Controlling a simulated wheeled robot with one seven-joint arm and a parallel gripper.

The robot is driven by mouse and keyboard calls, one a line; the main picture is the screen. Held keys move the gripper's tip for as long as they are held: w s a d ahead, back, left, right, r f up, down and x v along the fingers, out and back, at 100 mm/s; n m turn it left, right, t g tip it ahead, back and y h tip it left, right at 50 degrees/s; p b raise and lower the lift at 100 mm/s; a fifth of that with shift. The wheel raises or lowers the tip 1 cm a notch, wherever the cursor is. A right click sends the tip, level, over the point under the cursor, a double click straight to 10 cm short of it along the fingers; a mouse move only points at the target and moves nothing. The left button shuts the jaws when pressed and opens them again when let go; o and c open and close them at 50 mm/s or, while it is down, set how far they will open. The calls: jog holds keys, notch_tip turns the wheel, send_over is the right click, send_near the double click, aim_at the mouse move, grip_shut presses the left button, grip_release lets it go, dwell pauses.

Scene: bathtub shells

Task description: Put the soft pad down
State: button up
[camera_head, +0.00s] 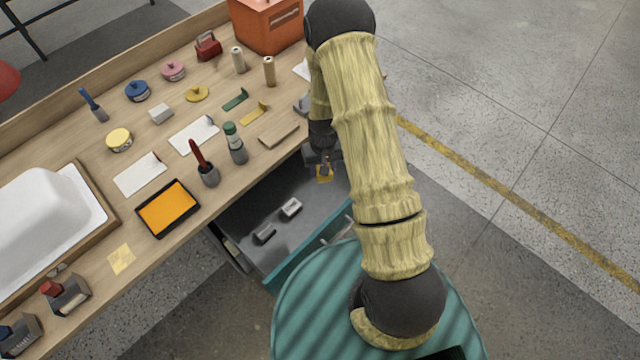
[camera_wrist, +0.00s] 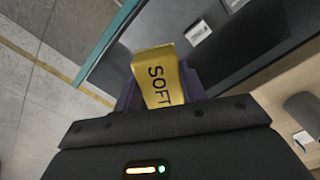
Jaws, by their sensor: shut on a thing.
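The soft pad (camera_wrist: 157,80) is a yellow block marked "SOFT" in the wrist view. My gripper (camera_wrist: 160,95) is shut on it, with a dark finger on each side. In the head view the pad (camera_head: 324,174) shows as a small yellow patch at my gripper (camera_head: 322,160), over the right part of an open drawer (camera_head: 268,205). My arm hides part of that area. I cannot tell the height of the pad above the drawer floor.
The drawer holds two small grey blocks, one lighter (camera_head: 290,208) and one darker (camera_head: 264,234). Its teal front (camera_head: 300,252) sticks out from the workbench (camera_head: 60,150). The bench top carries tools, tins, an orange tray (camera_head: 168,208) and a white tub shell (camera_head: 45,225).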

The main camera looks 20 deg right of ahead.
jog(key=s+a+f+m+b, duration=0.1)
jog(key=a+f+m+b, duration=0.1)
jog(key=f, duration=0.5)
jog(key=s+a+f+m+b, duration=0.1)
jog(key=a+f+m+b, duration=0.2)
jog(key=f+m+b, duration=0.2)
jog(key=s+a+f+m+b, duration=0.2)
jog(key=f+b, duration=0.4)
jog(key=f, duration=0.4)
jog(key=shift+a+m+b, duration=0.25)
jog(key=shift+m+b, duration=0.1)
jog(key=shift+m, duration=0.55)
jog(key=shift+s+a+f+m, duration=0.1)
jog(key=shift+f+m, duration=0.25)
jog(key=shift+m, duration=0.15)
jog(key=shift+r, duration=0.1)
